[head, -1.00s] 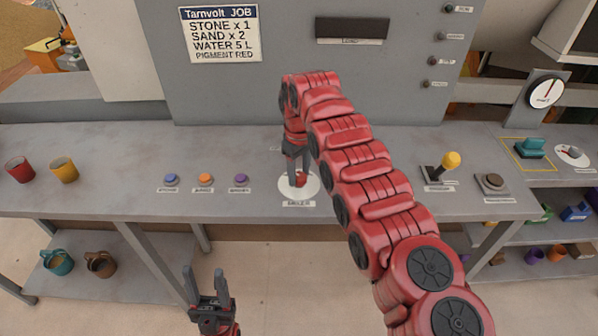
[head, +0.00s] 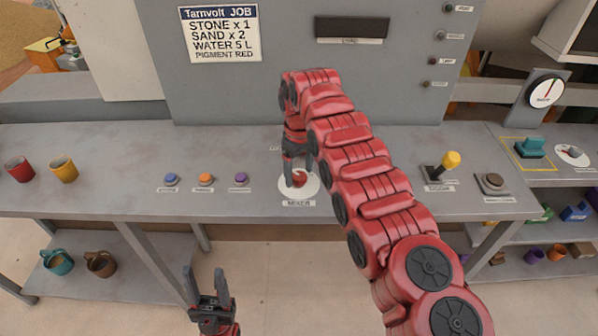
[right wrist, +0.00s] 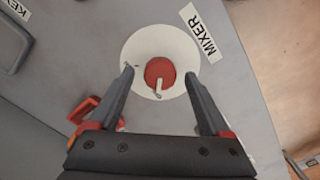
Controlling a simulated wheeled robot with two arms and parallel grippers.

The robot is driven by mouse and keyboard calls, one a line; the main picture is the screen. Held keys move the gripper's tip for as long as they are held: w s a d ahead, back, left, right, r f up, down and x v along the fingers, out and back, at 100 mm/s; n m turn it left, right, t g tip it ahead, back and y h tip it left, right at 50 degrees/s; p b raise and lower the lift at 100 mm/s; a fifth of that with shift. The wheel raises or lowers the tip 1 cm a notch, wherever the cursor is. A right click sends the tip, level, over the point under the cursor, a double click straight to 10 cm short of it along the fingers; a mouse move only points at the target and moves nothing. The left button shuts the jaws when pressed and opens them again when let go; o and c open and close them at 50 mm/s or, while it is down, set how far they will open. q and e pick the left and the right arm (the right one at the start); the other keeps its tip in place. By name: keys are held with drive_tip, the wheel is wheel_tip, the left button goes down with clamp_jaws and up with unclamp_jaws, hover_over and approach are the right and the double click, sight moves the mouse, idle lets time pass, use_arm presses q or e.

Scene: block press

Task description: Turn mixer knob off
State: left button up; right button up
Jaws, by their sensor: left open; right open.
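The mixer knob (right wrist: 160,73) is red with a white pointer, on a round white plate (right wrist: 143,48) beside the MIXER label (right wrist: 201,38). In the head view the knob (head: 299,179) shows partly behind my right gripper (head: 297,178). In the right wrist view my right gripper (right wrist: 161,100) is open, with one finger on each side of the knob and visible gaps to it. Whether the fingertips are level with the knob, I cannot tell. My left gripper (head: 208,282) is open and empty, in front of the counter's front edge.
Blue, orange (head: 206,179) and purple buttons lie left of the knob. Red (head: 19,169) and yellow mugs (head: 64,170) stand at the far left. A grey panel rises behind.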

sight(299, 175)
wheel_tip(299, 175, up, 4)
drive_tip(key=shift+f+p, duration=0.1)
drive_tip(key=shift+p, duration=0.45)
wheel_tip(299, 175, up, 13)
drive_tip(key=p, duration=1.3)
